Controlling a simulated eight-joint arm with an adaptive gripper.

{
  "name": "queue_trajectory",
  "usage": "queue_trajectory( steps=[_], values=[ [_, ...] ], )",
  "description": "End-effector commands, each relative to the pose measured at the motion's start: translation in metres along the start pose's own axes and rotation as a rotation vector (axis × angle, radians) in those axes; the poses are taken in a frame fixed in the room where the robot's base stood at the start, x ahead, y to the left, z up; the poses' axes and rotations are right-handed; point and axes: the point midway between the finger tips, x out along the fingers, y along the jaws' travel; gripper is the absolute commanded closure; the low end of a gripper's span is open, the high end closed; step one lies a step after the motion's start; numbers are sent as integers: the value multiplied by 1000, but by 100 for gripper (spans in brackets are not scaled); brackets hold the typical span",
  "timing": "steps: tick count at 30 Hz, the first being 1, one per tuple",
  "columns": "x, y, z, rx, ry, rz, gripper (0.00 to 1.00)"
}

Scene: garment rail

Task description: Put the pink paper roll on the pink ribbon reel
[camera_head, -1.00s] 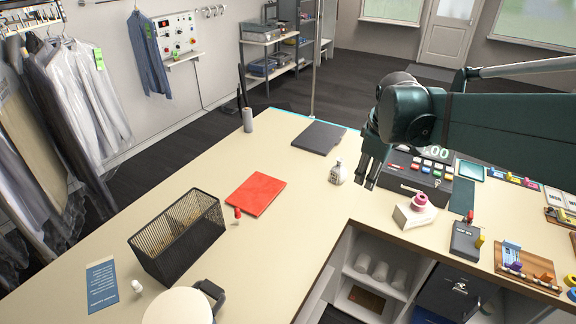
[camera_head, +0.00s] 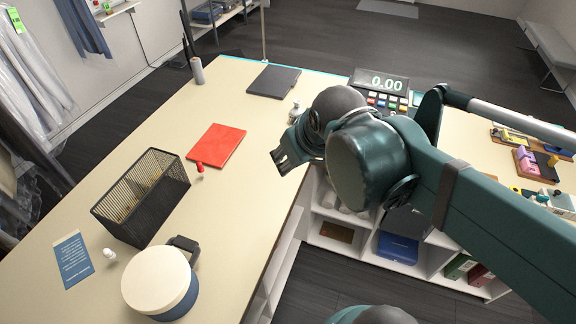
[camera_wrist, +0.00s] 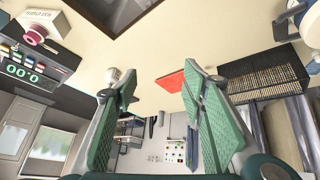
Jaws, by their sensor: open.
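In the wrist view a pink round piece (camera_wrist: 36,34), with a wide disc and a narrower part, is on a white labelled block (camera_wrist: 41,18) at the upper left. I cannot tell whether it is the pink paper roll, the pink ribbon reel or both together. In the head view my arm hides that spot. My gripper (camera_head: 280,163) is above the counter's inner edge, its fingers apart and empty.
The counter (camera_head: 235,105) holds a red folder (camera_head: 216,146), a black mesh basket (camera_head: 142,200), a small red piece (camera_head: 199,168), a small white bottle (camera_head: 295,113) and a round cream-topped container (camera_head: 158,283). A register display (camera_head: 385,84) and wooden trays (camera_head: 536,166) lie to the right.

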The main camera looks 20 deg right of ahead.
Motion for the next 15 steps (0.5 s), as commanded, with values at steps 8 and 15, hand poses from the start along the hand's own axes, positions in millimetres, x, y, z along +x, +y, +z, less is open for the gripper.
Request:
queue_trajectory(
  steps=[8, 15],
  values=[
    [-3, -23, 22, 105, 42, -27, 58],
    [-3, -26, 24, 122, 48, -31, 58]
  ],
)
